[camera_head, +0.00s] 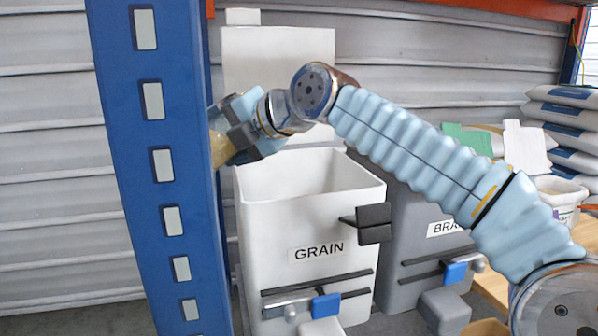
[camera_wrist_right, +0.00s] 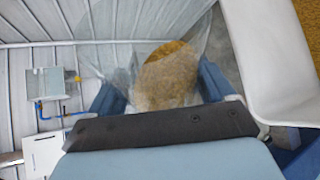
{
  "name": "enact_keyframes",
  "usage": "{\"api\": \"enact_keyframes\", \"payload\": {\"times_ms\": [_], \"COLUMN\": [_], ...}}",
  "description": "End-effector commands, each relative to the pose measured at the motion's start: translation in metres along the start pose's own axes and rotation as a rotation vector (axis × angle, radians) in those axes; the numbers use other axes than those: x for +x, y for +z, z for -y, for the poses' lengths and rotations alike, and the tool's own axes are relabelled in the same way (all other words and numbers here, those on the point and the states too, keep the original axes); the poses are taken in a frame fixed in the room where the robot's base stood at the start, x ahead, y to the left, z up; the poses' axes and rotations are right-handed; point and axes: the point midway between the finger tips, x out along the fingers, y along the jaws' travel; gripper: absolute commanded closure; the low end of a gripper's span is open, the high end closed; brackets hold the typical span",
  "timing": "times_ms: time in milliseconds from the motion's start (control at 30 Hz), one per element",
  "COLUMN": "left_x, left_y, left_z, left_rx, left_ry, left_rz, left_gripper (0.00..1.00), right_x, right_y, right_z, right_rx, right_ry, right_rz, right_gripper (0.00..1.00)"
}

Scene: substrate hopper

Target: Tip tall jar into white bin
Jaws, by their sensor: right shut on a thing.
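The white bin (camera_head: 310,215), labelled GRAIN, stands open-topped in the middle of the head view. My right arm reaches over it from the right. My right gripper (camera_head: 222,140) is at the bin's upper left, beside the blue post. It is shut on the tall jar, a clear vessel (camera_wrist_right: 190,45) holding golden-brown grain (camera_wrist_right: 168,75) in the right wrist view. In the head view only a tan sliver of the jar (camera_head: 217,152) shows; the post hides the rest. Its exact tilt cannot be told. The white bin (camera_wrist_right: 262,60) is right of the jar in the wrist view. My left gripper is not in view.
A blue upright post (camera_head: 155,190) stands close in front, left of the bin. A grey bin (camera_head: 412,215) with a partly hidden label is on the right. Stacked sacks (camera_head: 565,118) and a white bucket (camera_head: 562,195) are at far right. A corrugated wall is behind.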

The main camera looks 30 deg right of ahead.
Motion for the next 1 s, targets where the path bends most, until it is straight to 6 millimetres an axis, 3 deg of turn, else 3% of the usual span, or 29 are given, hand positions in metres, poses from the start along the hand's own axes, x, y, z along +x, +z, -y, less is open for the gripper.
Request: {"api": "enact_keyframes", "payload": {"times_ms": [33,400,700,1000], "left_x": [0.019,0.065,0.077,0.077], "left_y": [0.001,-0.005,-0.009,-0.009], "left_z": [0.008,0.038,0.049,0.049], "left_rx": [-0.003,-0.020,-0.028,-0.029], "left_ry": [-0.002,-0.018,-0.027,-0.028], "left_rz": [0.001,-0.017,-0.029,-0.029], "left_gripper": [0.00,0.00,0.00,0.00], "right_x": [0.006,0.006,-0.005,-0.006], "right_y": [-0.003,0.004,0.020,0.021], "right_z": [0.014,0.023,0.011,0.008], "right_rx": [0.070,0.464,0.710,0.733], "right_ry": [0.027,0.193,0.295,0.303], "right_rz": [-0.016,-0.132,-0.206,-0.214], "right_gripper": [0.59,0.59,0.59,0.59]}}
